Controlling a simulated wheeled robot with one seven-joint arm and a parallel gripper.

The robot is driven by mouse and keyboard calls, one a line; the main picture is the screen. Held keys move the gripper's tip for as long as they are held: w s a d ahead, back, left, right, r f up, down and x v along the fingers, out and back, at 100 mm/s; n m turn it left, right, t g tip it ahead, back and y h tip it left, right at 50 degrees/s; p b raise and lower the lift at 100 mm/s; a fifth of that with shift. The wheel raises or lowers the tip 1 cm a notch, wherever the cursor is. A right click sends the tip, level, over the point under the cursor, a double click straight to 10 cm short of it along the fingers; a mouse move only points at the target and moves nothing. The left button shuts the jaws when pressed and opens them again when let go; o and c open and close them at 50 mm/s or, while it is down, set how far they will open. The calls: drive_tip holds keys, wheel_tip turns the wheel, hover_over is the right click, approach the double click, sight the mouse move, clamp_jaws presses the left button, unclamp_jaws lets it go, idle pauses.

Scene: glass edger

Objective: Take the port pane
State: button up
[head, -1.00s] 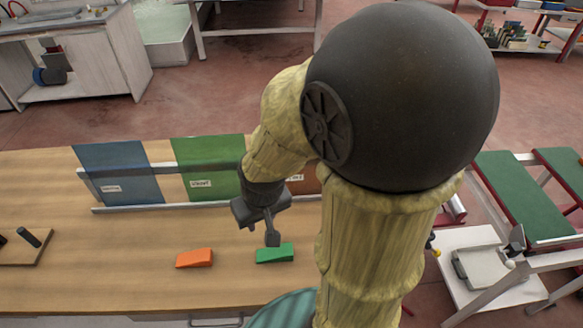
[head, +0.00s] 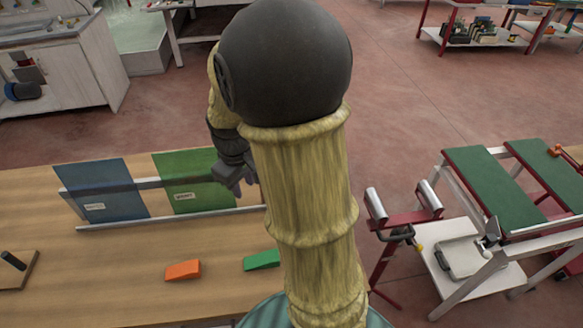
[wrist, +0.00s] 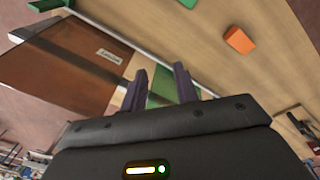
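The port pane is most likely the dark red-brown sheet (wrist: 60,65) with a small white label, large at the left of the wrist view; its label is too small to read. In the head view my arm hides it. My gripper (wrist: 161,78) is open, its two fingers apart with nothing between them, and the pane lies to their left. In the head view my gripper (head: 236,182) is by the right end of the green pane (head: 193,180), above the rack. The blue pane (head: 102,190) stands to the left of the green one.
An orange wedge (head: 183,270) and a green wedge (head: 261,260) lie on the wooden table (head: 110,270) in front of the rack rail (head: 160,220). A small board with a black peg (head: 14,260) is at the left. A green-topped stand (head: 492,187) is off to the right.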

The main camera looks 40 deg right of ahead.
drive_tip(key=w+d+r+n+g+h+p, duration=0.2)
drive_tip(key=w+d+r+n+g+p, duration=0.2)
drive_tip(key=w+d+r+n, duration=0.5)
drive_tip(key=w+d+r+p, duration=0.2)
drive_tip(key=d+r, duration=0.1)
drive_tip(key=d, duration=0.3)
drive_tip(key=shift+h, duration=0.4)
drive_tip(key=shift+w, duration=0.1)
drive_tip(key=p+x, duration=0.3)
drive_tip(key=x, duration=0.9)
drive_tip(key=shift+a+f+p, duration=0.1)
drive_tip(key=shift+f+p, duration=0.15)
drive_tip(key=shift+p, duration=0.15)
